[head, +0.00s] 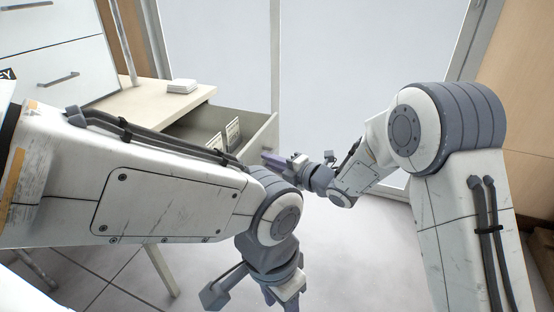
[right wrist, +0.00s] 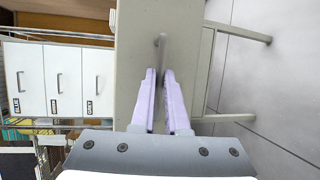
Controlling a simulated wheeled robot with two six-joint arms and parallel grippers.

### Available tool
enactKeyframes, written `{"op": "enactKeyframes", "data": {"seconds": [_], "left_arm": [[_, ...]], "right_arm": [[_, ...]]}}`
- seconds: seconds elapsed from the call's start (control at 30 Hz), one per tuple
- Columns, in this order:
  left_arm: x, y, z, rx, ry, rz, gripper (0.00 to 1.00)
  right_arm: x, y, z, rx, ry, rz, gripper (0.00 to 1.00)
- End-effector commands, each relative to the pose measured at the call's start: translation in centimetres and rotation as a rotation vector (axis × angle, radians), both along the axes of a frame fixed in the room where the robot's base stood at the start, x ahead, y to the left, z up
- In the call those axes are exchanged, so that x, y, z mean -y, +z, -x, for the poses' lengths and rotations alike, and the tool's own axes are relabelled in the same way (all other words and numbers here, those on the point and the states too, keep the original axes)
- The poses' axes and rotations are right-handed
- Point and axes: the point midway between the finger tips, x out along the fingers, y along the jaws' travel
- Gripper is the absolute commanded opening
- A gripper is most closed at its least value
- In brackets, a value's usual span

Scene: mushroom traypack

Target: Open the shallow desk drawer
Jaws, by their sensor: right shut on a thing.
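The desk drawer (head: 262,137) stands pulled out from under the pale desk top (head: 140,106), with white cards or files inside. In the right wrist view its beige front (right wrist: 135,60) fills the middle. My right gripper (head: 268,158) is at the outer side of the drawer front. Its lilac fingers (right wrist: 160,72) are shut on the grey drawer handle (right wrist: 161,42), which shows between and beyond the tips. My left gripper (head: 283,298) hangs low at the bottom edge of the head view, away from the drawer. Its fingertips are cut off there.
A white cabinet (head: 60,55) with bar handles stands at the left; white drawers (right wrist: 60,80) also show in the right wrist view. The floor (head: 345,250) between my arms looks clear.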

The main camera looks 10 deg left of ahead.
Motion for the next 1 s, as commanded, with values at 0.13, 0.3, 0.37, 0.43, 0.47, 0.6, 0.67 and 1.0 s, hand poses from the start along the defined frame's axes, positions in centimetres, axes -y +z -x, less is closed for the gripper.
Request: {"op": "enactKeyframes", "data": {"seconds": [0.13, 0.3, 0.37, 0.43, 0.47, 0.6, 0.67, 1.0], "left_arm": [[-0.01, -0.07, 0.00, 0.000, 0.000, 0.000, 0.50], [-0.01, -0.08, 0.00, 0.000, 0.000, 0.000, 0.50], [-0.01, -0.07, 0.00, 0.000, 0.000, 0.000, 0.50], [-0.01, -0.07, 0.00, 0.000, 0.000, 0.000, 0.50], [-0.01, -0.07, 0.00, 0.000, 0.000, 0.000, 0.50], [-0.01, -0.07, 0.00, 0.000, 0.000, 0.000, 0.50], [-0.01, -0.07, 0.00, 0.000, 0.000, 0.000, 0.50], [0.00, -0.02, 0.00, 0.000, 0.000, 0.000, 0.50]], "right_arm": [[-0.23, -0.04, 0.26, -0.001, 0.011, 0.001, 0.00], [-0.31, -0.02, 0.35, 0.000, 0.015, 0.001, 0.00], [-0.31, -0.02, 0.35, -0.001, 0.015, 0.001, 0.00], [-0.31, -0.02, 0.34, -0.001, 0.015, 0.001, 0.00], [-0.30, -0.02, 0.33, -0.001, 0.015, 0.001, 0.00], [-0.30, -0.02, 0.32, -0.001, 0.014, 0.001, 0.16], [-0.30, -0.02, 0.32, -0.001, 0.014, 0.001, 0.39], [-0.23, 0.04, 0.40, 0.000, 0.015, 0.000, 0.42]]}}
